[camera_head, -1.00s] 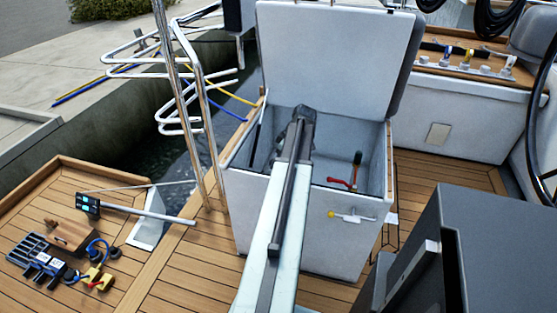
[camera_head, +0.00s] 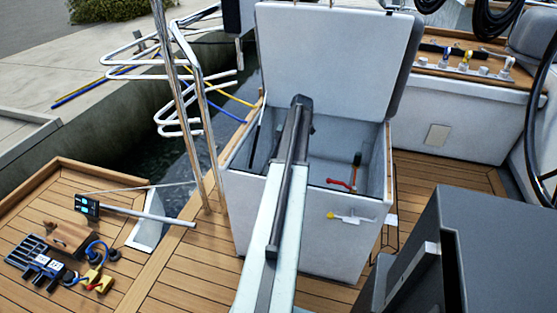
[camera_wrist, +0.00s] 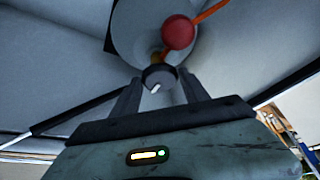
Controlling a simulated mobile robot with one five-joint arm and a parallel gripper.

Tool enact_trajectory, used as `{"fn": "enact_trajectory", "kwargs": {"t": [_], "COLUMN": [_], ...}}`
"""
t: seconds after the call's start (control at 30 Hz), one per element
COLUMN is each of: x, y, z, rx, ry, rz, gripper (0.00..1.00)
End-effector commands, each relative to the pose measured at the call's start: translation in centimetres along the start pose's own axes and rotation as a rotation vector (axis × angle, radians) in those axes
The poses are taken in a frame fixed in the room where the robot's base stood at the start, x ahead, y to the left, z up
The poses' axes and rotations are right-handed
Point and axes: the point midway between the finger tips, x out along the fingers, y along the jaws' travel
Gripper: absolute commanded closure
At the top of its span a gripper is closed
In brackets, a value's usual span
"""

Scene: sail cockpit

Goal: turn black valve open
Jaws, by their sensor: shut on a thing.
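A black valve knob (camera_wrist: 158,79) with a white mark on its face shows between my fingertips in the wrist view. My gripper (camera_wrist: 157,90) is shut on it, one dark finger on each side. Behind the knob are a brass-coloured stem, a red ball (camera_wrist: 178,32) and an orange rod, in front of a round pale fitting. In the head view my arm reaches into the open white locker (camera_head: 240,190). My fingers and the knob cannot be made out there.
The raised locker lid (camera_head: 330,50) stands behind my arm. A red-handled item (camera_head: 341,184) is inside the locker to the right. A yellow-and-white lever (camera_head: 350,217) is on its front. Steel rails (camera_head: 190,110) stand at left. Tools and fittings lie on the deck at lower left.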

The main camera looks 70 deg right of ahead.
Motion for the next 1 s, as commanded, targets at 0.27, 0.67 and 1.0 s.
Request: {"fn": "enact_trajectory", "kwargs": {"t": [0.27, 0.67, 1.0], "x": [-0.02, 0.0, 0.01], "y": [0.15, 0.15, 0.14], "z": [0.1, 0.08, 0.02], "rx": [-0.075, -0.091, -0.09], "ry": [-0.003, -0.003, -0.002], "rz": [-0.031, -0.037, -0.037], "gripper": [0.88, 0.88, 0.27]}}
